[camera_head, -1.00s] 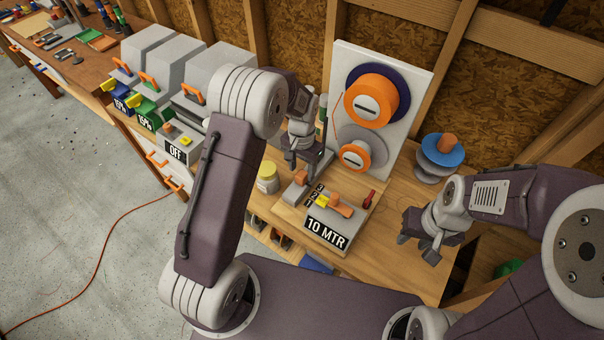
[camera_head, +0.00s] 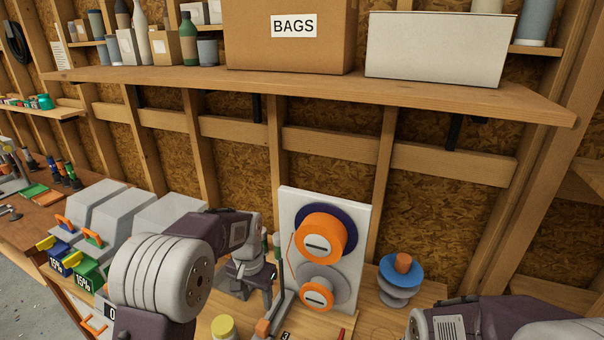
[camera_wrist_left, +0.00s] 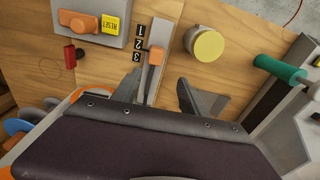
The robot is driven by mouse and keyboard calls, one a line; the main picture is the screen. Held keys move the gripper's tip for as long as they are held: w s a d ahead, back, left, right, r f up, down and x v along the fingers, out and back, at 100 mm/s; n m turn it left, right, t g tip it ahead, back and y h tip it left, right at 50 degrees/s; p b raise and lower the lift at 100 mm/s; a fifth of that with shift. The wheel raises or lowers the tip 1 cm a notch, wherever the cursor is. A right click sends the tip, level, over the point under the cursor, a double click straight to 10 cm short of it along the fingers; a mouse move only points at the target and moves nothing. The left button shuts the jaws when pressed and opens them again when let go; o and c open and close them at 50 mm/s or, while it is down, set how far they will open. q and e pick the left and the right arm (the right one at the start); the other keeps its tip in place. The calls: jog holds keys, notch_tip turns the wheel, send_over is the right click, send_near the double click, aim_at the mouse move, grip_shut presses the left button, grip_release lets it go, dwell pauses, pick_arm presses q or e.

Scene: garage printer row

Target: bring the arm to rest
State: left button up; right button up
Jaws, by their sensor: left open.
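My left arm comes in from the lower left of the head view. Its gripper (camera_head: 252,288) is open and empty, left of the white spool panel (camera_head: 335,222) and above the bench. In the left wrist view the two dark fingers (camera_wrist_left: 145,95) stand apart, with nothing between them. A lever with an orange knob (camera_wrist_left: 156,55) beside the marks 1, 2, 3 lies just beyond the fingers; no contact shows. My right arm shows only in part at the lower right of the head view; its gripper is out of the frame.
A yellow-lidded jar (camera_head: 223,328) stands near the left gripper. Blue and grey spools (camera_head: 401,272) stand right of the panel. Grey boxes (camera_head: 168,217) line the left. A wooden shelf (camera_head: 300,88) holds a BAGS carton (camera_head: 290,50) above. The wrist view shows a RESET box (camera_wrist_left: 90,22).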

pick_arm(q)
jog(key=s+a+f+n, duration=0.1)
jog(key=s+n, duration=0.1)
jog(key=s, duration=0.7)
jog(key=s+a+f+n, duration=0.2)
jog(key=s, duration=0.7)
jog(key=shift+a+t, duration=0.2)
jog(key=shift+t, duration=0.1)
jog(key=shift+s, duration=0.2)
jog(key=shift+w, duration=0.1)
